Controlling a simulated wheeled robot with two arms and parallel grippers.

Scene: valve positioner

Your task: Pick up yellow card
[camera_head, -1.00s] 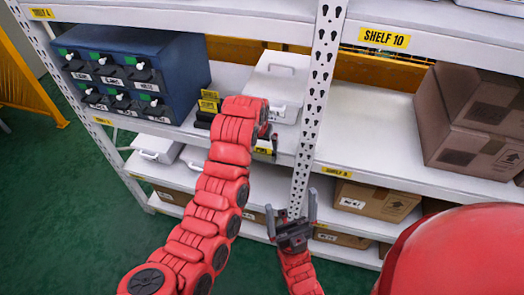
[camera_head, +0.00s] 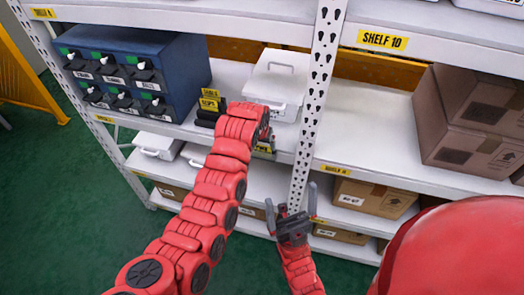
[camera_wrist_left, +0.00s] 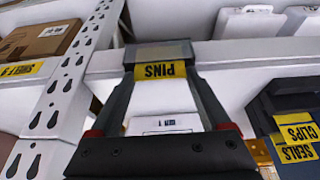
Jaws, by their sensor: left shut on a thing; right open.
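The yellow card marked PINS (camera_wrist_left: 161,71) sits between the fingertips of my left gripper (camera_wrist_left: 160,68) in the left wrist view, upside down there. The gripper is shut on it. In the head view my left gripper (camera_head: 266,142) is at the front edge of the shelf, and the card (camera_head: 262,149) is partly hidden by it. Two other yellow cards, SEALS (camera_wrist_left: 297,153) and CLIPS (camera_wrist_left: 298,132), stand in dark holders to the right in the wrist view. My right gripper (camera_head: 292,215) is open and empty, lower down in front of the rack post.
A blue drawer cabinet (camera_head: 180,75) and a white case (camera_head: 275,85) stand on the same shelf. A perforated post (camera_head: 318,90) rises right of my left gripper. Brown boxes (camera_head: 470,115) are at the right. The green floor (camera_head: 60,200) is clear at left.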

